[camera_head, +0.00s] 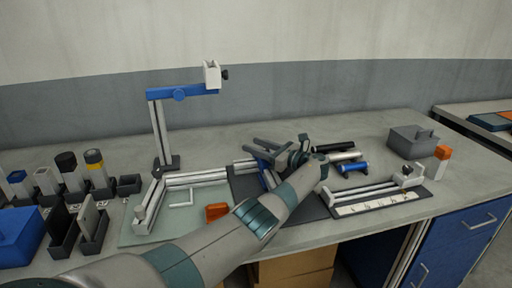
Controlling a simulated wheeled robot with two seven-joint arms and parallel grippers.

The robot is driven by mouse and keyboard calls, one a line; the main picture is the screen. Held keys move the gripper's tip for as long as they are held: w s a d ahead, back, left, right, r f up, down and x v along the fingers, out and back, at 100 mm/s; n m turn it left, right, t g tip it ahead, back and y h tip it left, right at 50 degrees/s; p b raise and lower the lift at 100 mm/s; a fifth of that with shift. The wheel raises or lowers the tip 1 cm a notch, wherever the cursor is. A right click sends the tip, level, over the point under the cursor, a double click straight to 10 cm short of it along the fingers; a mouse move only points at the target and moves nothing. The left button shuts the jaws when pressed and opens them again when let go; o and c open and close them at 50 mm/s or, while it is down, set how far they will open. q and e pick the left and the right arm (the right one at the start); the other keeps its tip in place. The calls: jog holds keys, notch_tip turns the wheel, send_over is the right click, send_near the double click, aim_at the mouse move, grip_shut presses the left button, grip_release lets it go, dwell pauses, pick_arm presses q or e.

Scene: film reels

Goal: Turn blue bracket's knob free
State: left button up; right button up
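My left arm reaches in from the bottom left, and its gripper (259,148) is over the dark mat (310,207) near the middle of the bench. Its two grey fingers point left and look apart, with nothing clearly between them. A blue part (268,178), possibly the blue bracket, shows just below the fingers, partly hidden by the gripper and arm. Its knob cannot be made out. My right gripper is not in view.
Black, white and blue cylinders (354,167) lie right of the gripper. A rail fixture (375,193) and a grey box (410,141) stand further right. A pale green mat (140,229) carries an orange block (216,212). Several holders and bottles (95,170) crowd the left.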

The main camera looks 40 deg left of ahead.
pick_arm(q)
jog(key=shift+d+f, duration=0.1)
jog(key=shift+d, duration=0.45)
jog(key=d+b, duration=0.2)
jog(key=d, duration=1.3)
jog(key=shift+d, duration=0.65)
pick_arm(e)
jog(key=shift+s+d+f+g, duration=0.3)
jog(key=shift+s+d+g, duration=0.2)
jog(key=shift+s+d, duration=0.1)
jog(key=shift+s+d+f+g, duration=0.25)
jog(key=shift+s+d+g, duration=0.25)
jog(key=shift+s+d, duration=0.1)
